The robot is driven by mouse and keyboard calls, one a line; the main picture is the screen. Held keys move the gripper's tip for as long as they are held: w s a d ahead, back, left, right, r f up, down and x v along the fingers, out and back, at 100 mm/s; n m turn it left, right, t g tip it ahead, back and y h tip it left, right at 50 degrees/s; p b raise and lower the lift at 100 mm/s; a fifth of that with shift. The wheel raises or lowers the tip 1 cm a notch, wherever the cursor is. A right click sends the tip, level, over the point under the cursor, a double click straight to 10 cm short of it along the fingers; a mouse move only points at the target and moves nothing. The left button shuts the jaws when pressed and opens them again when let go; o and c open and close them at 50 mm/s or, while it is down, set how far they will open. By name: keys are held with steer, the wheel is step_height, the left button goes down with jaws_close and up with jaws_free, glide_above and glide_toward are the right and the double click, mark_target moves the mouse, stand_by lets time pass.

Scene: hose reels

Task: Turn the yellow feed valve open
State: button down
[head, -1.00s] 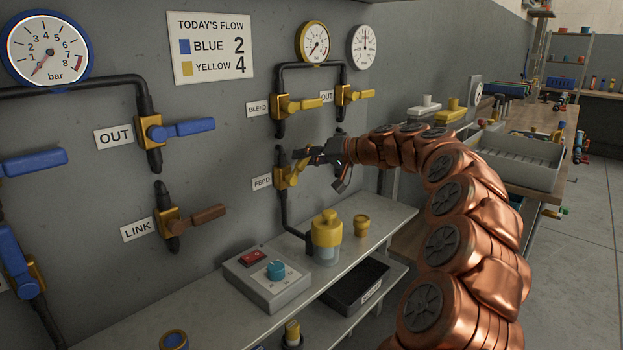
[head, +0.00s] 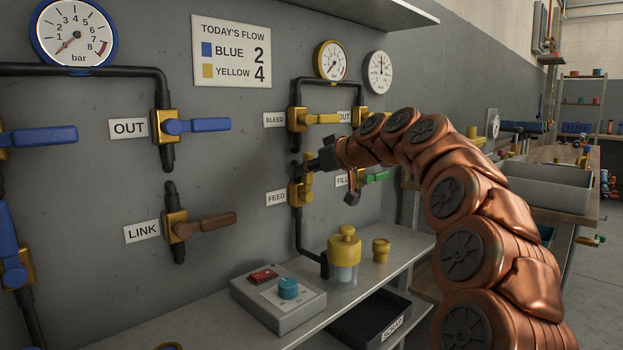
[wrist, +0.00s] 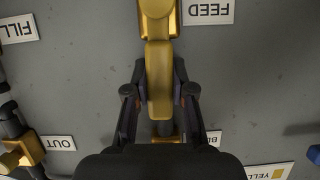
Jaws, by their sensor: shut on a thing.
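The yellow feed valve (head: 298,193) sits on the black pipe beside the FEED label (head: 276,198). Its yellow lever points up, roughly in line with the pipe. In the wrist view, which is upside down, the lever (wrist: 159,70) runs straight from the valve body (wrist: 158,17) between my two fingers. My gripper (head: 310,166) is shut on this lever, with one finger on each side. In the head view my gripper partly hides the lever.
The yellow bleed valve (head: 298,119) is just above my gripper. A green-handled valve (head: 372,178) by the FILL label is close to the right. The shelf below holds a yellow-capped jar (head: 344,255) and a control box (head: 278,298).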

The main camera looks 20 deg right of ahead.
steer(key=shift+a+f, duration=0.1)
steer(key=shift+a, duration=0.1)
stand_by(0.4)
steer(key=c, duration=1)
jaws_free()
steer(key=shift+o, duration=0.2)
steer(key=shift+s+d, duration=0.1)
steer(key=shift+s, duration=0.05)
steer(key=v, duration=1.1)
steer(key=shift+s+r, duration=0.35)
